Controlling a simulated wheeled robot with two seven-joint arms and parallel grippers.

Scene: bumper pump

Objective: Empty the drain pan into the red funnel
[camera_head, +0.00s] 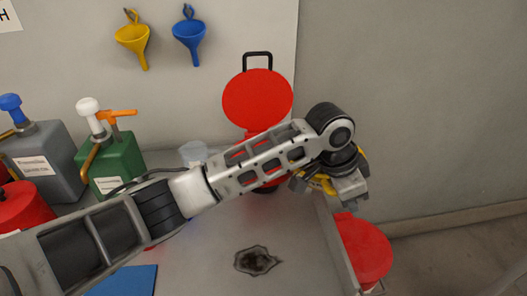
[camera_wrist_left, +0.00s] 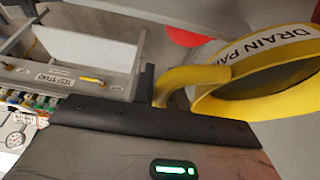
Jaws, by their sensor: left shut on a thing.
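My left gripper (camera_head: 328,190) is shut on the handle of the yellow drain pan (camera_wrist_left: 262,72), near the table's right edge. In the left wrist view the pan's round rim, its "DRAIN PA..." label and its looped handle (camera_wrist_left: 185,78) show. In the head view my arm and gripper hide most of the pan, so its tilt and contents cannot be told. A round red piece with a black handle (camera_head: 258,98) stands upright by the wall, with more red partly hidden below it behind my arm. I cannot tell for sure whether this is the red funnel. My right gripper is not in view.
A red round-topped thing (camera_head: 366,250) is beyond the table's right edge. Yellow (camera_head: 132,38) and blue (camera_head: 189,34) funnels hang on the wall. Grey (camera_head: 42,160) and green (camera_head: 112,160) pump jugs stand at left. A dark stain (camera_head: 256,260) marks the table.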

